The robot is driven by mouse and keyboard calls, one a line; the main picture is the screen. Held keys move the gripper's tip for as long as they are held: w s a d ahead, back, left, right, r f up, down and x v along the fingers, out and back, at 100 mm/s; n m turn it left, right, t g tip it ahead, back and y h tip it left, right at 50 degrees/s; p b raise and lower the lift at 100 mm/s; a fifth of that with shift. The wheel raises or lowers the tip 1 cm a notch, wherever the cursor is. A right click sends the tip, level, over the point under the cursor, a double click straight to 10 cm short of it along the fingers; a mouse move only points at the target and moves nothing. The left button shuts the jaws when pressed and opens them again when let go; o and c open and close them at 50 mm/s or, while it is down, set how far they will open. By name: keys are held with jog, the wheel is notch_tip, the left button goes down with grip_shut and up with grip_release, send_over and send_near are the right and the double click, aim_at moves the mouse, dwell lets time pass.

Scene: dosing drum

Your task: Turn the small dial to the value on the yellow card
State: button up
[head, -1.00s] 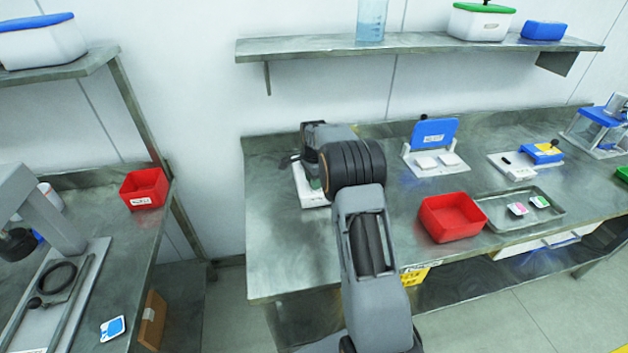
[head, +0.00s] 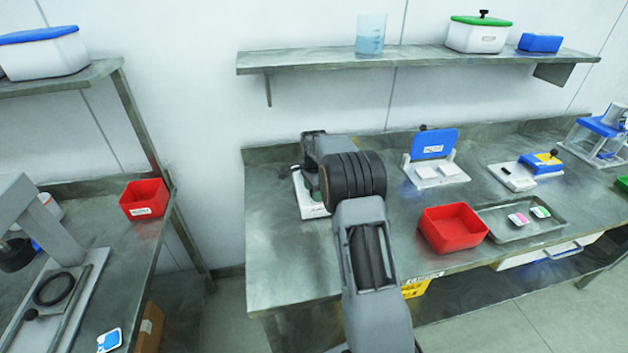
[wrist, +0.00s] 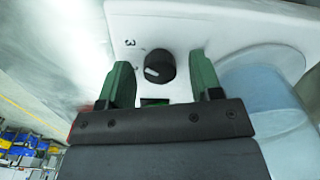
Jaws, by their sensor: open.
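The small dial (wrist: 160,66) is a round black knob with a white pointer mark, set in a white panel (wrist: 185,22). A printed 3 (wrist: 130,43) shows up and left of it, with another small, unclear mark lower down. The pointer aims roughly left, toward that lower mark. My gripper (wrist: 160,60) is open, with one green finger on each side of the dial and visible gaps between. In the head view my arm mostly hides the white device (head: 311,205). I cannot make out a yellow card that can be read.
A pale blue cylinder (wrist: 262,95) stands close right of my gripper in the wrist view. On the bench are a red bin (head: 452,230), a metal tray (head: 490,228) with small packets, and a blue-lidded device (head: 434,145). The bench front left of my arm is clear.

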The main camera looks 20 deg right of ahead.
notch_tip(320, 180, up, 13)
jog(key=shift+r, duration=0.2)
dwell(0.3)
dwell(0.4)
jog(key=s+a+f+n, duration=0.2)
jog(key=s+f+n, duration=0.25)
jog(key=n, duration=0.35)
jog(key=s+a+r+n+t, duration=0.1)
jog(key=s+a+n, duration=0.3)
jog(key=s, duration=0.8)
jog(key=s+a+r+n+t, duration=0.2)
jog(key=s+a+n, duration=0.3)
jog(key=s, duration=0.8)
jog(key=shift+s+a+r+t, duration=0.3)
jog(key=shift+a+t, duration=0.2)
jog(key=shift+a, duration=0.15)
